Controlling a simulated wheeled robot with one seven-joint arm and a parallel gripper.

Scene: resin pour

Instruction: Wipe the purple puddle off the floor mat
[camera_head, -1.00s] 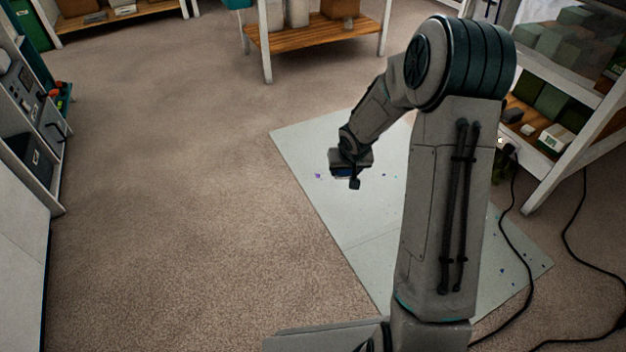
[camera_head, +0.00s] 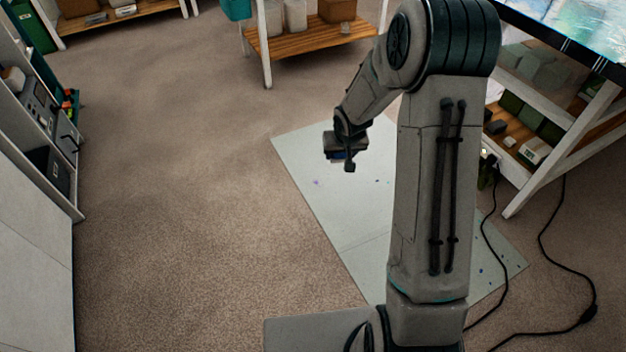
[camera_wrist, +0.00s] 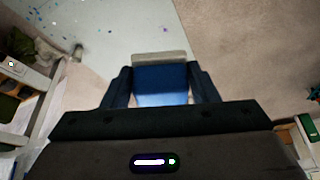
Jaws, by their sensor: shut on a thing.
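The pale floor mat (camera_head: 310,160) lies on the carpet, partly hidden behind my arm. It also shows in the wrist view (camera_wrist: 125,25). A small faint purple mark (camera_head: 316,182) and a few dark specks show on it. I see no large purple puddle; my arm may hide part of the mat. My gripper (camera_head: 345,152) is over the far left part of the mat, apparently raised above it. In the wrist view my gripper (camera_wrist: 161,92) is shut on a blue block (camera_wrist: 160,78) with a grey edge, perhaps a sponge.
A white shelf unit (camera_head: 560,150) with a wooden shelf stands right of the mat. Black cables (camera_head: 490,250) run over the carpet there. A white table (camera_head: 310,42) stands beyond the mat, and a cabinet (camera_head: 40,110) at left. The carpet left of the mat is clear.

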